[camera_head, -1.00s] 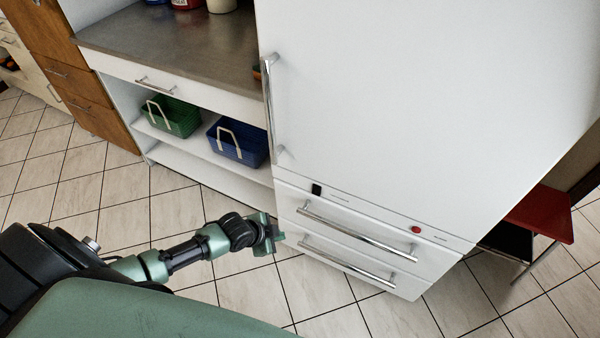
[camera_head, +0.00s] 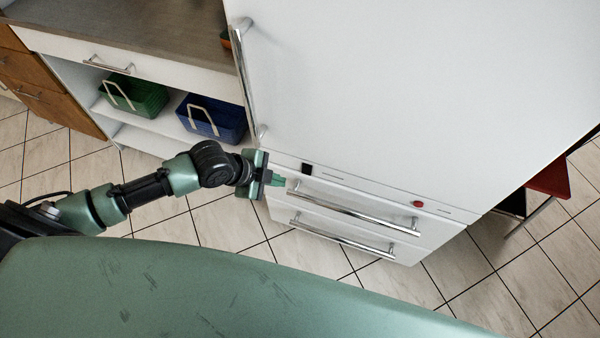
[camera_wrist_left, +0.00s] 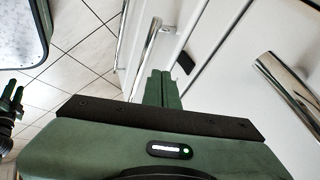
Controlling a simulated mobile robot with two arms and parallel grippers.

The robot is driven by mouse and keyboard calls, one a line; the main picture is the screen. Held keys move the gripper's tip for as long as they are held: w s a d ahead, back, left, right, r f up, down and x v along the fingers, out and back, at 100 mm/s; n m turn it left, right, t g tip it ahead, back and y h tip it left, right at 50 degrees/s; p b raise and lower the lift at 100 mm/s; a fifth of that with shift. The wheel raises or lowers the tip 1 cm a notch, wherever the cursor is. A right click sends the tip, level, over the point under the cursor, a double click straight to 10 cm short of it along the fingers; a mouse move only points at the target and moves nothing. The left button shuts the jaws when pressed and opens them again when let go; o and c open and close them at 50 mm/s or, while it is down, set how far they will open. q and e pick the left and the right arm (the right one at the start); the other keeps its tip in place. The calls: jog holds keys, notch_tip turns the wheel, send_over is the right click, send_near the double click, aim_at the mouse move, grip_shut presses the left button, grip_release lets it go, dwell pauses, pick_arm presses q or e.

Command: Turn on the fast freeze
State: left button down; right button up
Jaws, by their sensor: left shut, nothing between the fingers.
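The white fridge-freezer (camera_head: 400,80) fills the right of the head view. A narrow strip above its lower drawers carries a small black switch (camera_head: 307,169) at the left and a red round button (camera_head: 417,204) at the right. No label is readable. My left gripper (camera_head: 279,181) is shut and empty, just left of the black switch and apart from it. In the left wrist view its closed green fingers (camera_wrist_left: 163,88) point toward the freezer front, with the black switch (camera_wrist_left: 186,63) just beyond and to the right. A dark green part (camera_wrist_left: 12,100) at the left edge appears to be my right gripper.
Two chrome drawer handles (camera_head: 350,208) (camera_head: 340,238) stick out below the strip. A tall chrome door handle (camera_head: 243,80) stands above left. Open shelves at left hold a green basket (camera_head: 135,97) and a blue basket (camera_head: 213,120). A red chair (camera_head: 551,180) stands at right. Tiled floor is clear.

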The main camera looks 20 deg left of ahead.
aim_at(307, 169)
pick_arm(q)
jog(key=x, duration=0.3)
jog(key=w+x, duration=0.1)
jog(key=x, duration=0.3)
jog(key=w+r+x, duration=0.1)
jog(key=x, duration=0.3)
jog(key=shift+w+a, duration=0.15)
jog(key=shift+a, duration=0.1)
jog(key=shift+w, duration=0.55)
pick_arm(e)
jog(key=shift+w+a+f, duration=0.25)
jog(key=shift+w+a, duration=0.15)
jog(key=shift+w, duration=0.1)
pick_arm(q)
jog(key=shift+w+f+b, duration=0.2)
jog(key=shift+b, duration=0.35)
pick_arm(e)
jog(key=shift+d+f, duration=0.2)
pick_arm(q)
jog(key=shift+r, duration=0.15)
pick_arm(e)
jog(key=shift+r, duration=0.1)
